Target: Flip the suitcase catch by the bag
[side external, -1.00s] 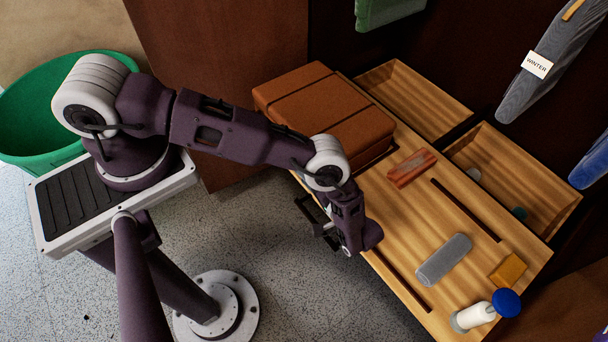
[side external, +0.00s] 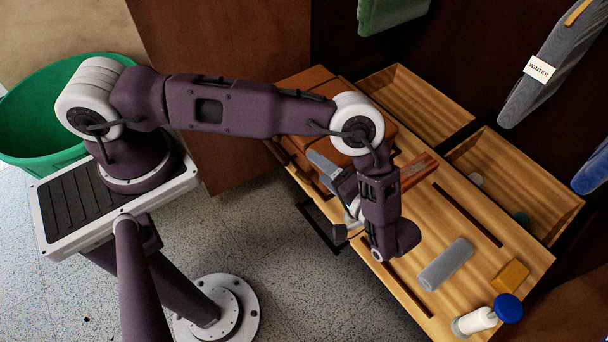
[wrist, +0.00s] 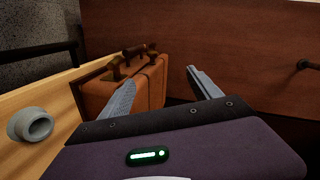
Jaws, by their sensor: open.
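The brown suitcase (side external: 305,82) lies at the back left of the wooden shelf, partly hidden behind my arm in the side view. In the wrist view the suitcase (wrist: 150,88) shows at centre, with dark brown fittings (wrist: 137,50) along its top edge. I cannot tell for certain which fitting is the catch. My gripper (side external: 338,182) is over the shelf's front edge, close to the suitcase's front. In the wrist view my gripper (wrist: 161,77) is open, its fingers spread and empty. The left finger overlaps the suitcase in view; contact cannot be told.
A black bar handle (side external: 318,228) sticks out from the shelf front. A brown panel (wrist: 230,40) rises behind the suitcase.

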